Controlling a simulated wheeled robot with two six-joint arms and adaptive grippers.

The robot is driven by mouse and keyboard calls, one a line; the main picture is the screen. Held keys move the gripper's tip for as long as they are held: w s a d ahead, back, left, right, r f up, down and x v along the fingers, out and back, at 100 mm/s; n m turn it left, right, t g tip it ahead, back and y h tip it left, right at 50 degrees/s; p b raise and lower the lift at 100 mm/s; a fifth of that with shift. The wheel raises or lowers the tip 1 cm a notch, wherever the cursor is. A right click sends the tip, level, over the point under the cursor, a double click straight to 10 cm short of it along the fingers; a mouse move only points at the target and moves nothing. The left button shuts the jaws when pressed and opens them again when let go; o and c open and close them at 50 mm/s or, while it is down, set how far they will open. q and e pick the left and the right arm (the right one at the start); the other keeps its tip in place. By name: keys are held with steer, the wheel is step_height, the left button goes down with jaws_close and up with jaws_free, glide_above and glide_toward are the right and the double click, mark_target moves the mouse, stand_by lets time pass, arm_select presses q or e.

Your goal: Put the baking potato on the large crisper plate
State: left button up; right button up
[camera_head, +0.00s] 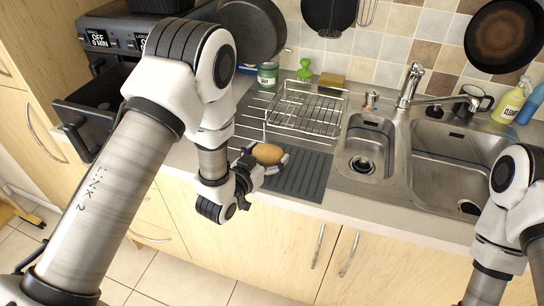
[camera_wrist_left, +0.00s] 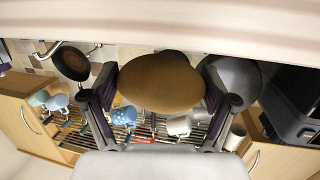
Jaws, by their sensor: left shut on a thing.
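The brown baking potato (camera_head: 267,153) is between the fingers of my left gripper (camera_head: 262,165), above the counter by the dark ridged mat. The left wrist view shows the potato (camera_wrist_left: 158,82) up close, with a finger at each side. My left gripper is shut on it. The black air fryer (camera_head: 120,38) stands at the upper left with a drawer (camera_head: 92,104) pulled out. The inside of this drawer is dark and partly behind my left arm; I cannot make out the large crisper plate. My right arm enters at the right edge, its gripper out of frame.
A wire dish rack (camera_head: 308,108) and a dark mat (camera_head: 302,176) lie on the drainer, left of the double sink (camera_head: 450,165) with its tap (camera_head: 409,86). A dark pan (camera_head: 251,28) hangs behind my left arm. A mug (camera_head: 476,101) and bottles stand behind the sink.

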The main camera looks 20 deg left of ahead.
mark_target(272, 161)
arm_select(q)
steer(key=shift+w+d, duration=0.35)
steer(key=shift+w, duration=0.4)
step_height(272, 161, down, 3)
steer(key=shift+r+p, duration=0.1)
steer(key=shift+p, duration=0.7)
steer(key=shift+w+f, duration=0.15)
steer(key=shift+f, duration=0.1)
steer(key=shift+f+b, duration=0.15)
steer(key=shift+b, duration=0.15)
steer(key=o, duration=1)
steer(key=shift+o, duration=0.2)
